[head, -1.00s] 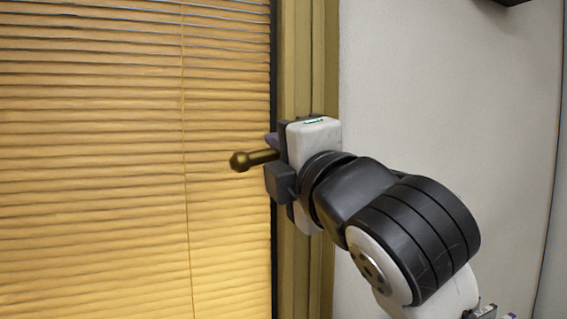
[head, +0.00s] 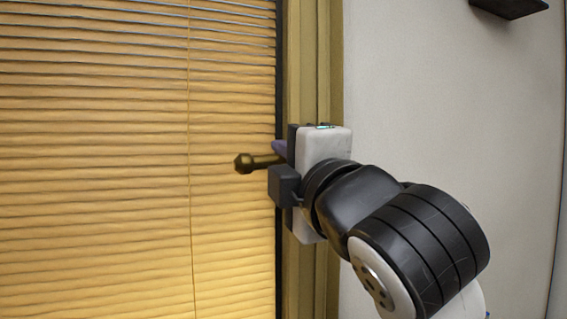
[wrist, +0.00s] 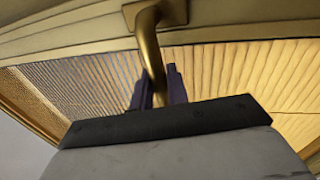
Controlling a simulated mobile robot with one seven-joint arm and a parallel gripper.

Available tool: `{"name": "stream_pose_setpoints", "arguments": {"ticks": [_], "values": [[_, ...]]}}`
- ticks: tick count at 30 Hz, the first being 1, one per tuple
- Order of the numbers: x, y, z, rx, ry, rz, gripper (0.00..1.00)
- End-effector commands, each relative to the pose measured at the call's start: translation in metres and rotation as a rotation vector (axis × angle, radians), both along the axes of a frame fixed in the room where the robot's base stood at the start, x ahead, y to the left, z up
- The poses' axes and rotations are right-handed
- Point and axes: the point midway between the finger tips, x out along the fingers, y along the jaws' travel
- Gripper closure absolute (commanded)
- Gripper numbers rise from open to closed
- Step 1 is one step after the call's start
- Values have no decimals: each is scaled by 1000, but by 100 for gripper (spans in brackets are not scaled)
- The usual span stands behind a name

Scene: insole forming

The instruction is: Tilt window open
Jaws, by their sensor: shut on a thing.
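The window (head: 110,200) fills the left of the head view, with yellow slatted blinds behind its pane. Its brass-coloured frame (head: 313,60) runs upright at the right side. The brass window handle (head: 245,163) sticks out to the left of my gripper (head: 278,166), close to horizontal. In the wrist view the handle (wrist: 151,45) comes from its mounting plate at the top and bends down between my dark fingers (wrist: 157,90). My gripper is shut on the handle. Part of the handle is hidden behind my gripper in the head view.
A plain light wall (head: 450,110) lies to the right of the frame. A dark shelf-like object (head: 510,8) is on the wall at the top right. The space in front of the blinds left of my gripper is clear.

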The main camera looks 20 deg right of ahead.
Motion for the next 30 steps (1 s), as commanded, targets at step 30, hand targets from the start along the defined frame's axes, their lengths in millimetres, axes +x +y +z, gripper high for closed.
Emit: {"name": "stream_pose_setpoints", "arguments": {"ticks": [30], "values": [[-58, -2, -16, 4, -140, -3, 66]]}}
